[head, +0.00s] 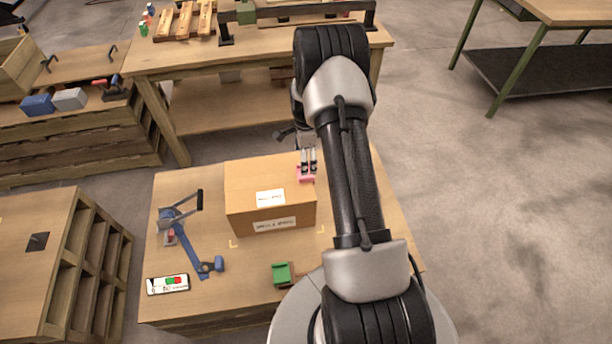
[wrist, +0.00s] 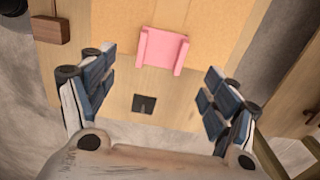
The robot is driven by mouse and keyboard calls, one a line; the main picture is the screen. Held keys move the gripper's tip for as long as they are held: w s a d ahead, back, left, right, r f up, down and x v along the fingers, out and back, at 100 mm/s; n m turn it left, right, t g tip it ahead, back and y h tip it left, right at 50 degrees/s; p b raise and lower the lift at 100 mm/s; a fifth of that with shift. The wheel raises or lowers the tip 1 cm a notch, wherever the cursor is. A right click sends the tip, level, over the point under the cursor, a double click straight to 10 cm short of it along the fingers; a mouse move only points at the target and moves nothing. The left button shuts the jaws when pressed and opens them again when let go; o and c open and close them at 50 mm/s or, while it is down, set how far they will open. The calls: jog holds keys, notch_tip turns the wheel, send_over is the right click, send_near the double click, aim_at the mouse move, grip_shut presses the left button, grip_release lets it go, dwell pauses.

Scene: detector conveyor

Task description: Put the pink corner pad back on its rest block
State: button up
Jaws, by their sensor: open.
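The pink corner pad (head: 306,177) sits at the right edge of the cardboard box (head: 258,185). In the wrist view the pink pad (wrist: 163,49) lies at the box edge, ahead of and between my spread fingers. My gripper (head: 308,163) is open and empty above that side of the box; its fingertips also show in the wrist view (wrist: 158,84). The fingers look apart from the pad. A brown block (wrist: 50,30) stands left of the box in the wrist view; I cannot tell whether it is the pad's rest block.
A green piece (head: 283,273) sits near the table's front. A blue strapping tool (head: 185,240) and a panel with red and green marks (head: 168,285) lie left of the box. A dark square (wrist: 144,103) is on the wood. Bare floor lies right.

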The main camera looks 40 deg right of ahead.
notch_tip(320, 180, down, 6)
jog(key=shift+d+f+b, duration=0.15)
jog(key=shift+f+b, duration=0.1)
jog(key=shift+b, duration=0.8)
jog(key=shift+r, duration=0.1)
jog(key=c, duration=1.2)
